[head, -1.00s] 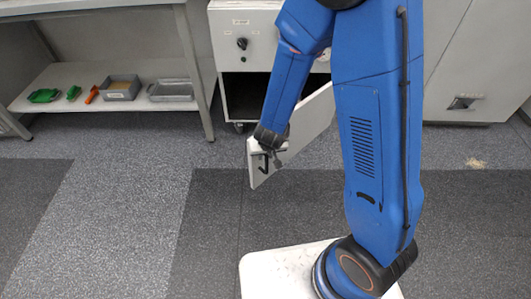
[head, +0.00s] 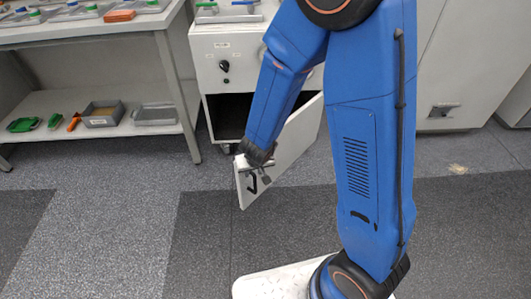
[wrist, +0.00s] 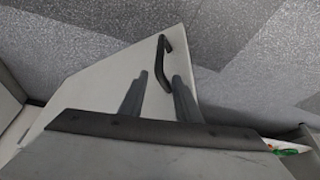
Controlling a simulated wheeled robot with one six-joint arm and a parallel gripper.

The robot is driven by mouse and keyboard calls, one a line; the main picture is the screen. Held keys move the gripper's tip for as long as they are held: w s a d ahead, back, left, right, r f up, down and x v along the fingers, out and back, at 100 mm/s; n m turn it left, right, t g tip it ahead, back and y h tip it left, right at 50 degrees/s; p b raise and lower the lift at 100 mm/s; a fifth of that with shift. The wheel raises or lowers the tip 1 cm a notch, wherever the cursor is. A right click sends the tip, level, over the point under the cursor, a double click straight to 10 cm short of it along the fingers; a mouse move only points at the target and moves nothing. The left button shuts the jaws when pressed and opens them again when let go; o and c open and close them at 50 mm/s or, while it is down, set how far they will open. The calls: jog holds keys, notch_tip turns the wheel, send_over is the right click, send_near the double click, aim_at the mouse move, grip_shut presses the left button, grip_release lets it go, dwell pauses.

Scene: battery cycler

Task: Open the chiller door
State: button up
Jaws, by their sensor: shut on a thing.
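The chiller door (head: 285,150) is a pale panel standing ajar at the front of a white cabinet (head: 222,45). Its black handle (head: 252,184) is near the free edge and also shows in the wrist view (wrist: 165,55). My gripper (head: 255,163) is at the free edge of the door, by the handle. In the wrist view, my dark fingers (wrist: 160,80) lie either side of the handle's near end. The gripper is shut on the handle, though the contact itself is hard to see.
Left of the cabinet, a workbench (head: 90,38) has a lower shelf (head: 100,128) with green and orange items and grey trays (head: 104,113). A grey cabinet (head: 465,80) stands at the right. The floor before the door is clear.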

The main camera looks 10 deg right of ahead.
jog(key=s+d+r, duration=0.2)
jog(key=r, duration=0.6)
jog(key=s+d+r, duration=0.2)
jog(key=d+r, duration=0.1)
jog(key=r, duration=0.6)
jog(key=shift+s+d, duration=0.15)
jog(key=shift+s, duration=0.25)
dwell(1.4)
jog(key=shift+r, duration=0.1)
jog(key=shift+c, duration=0.7)
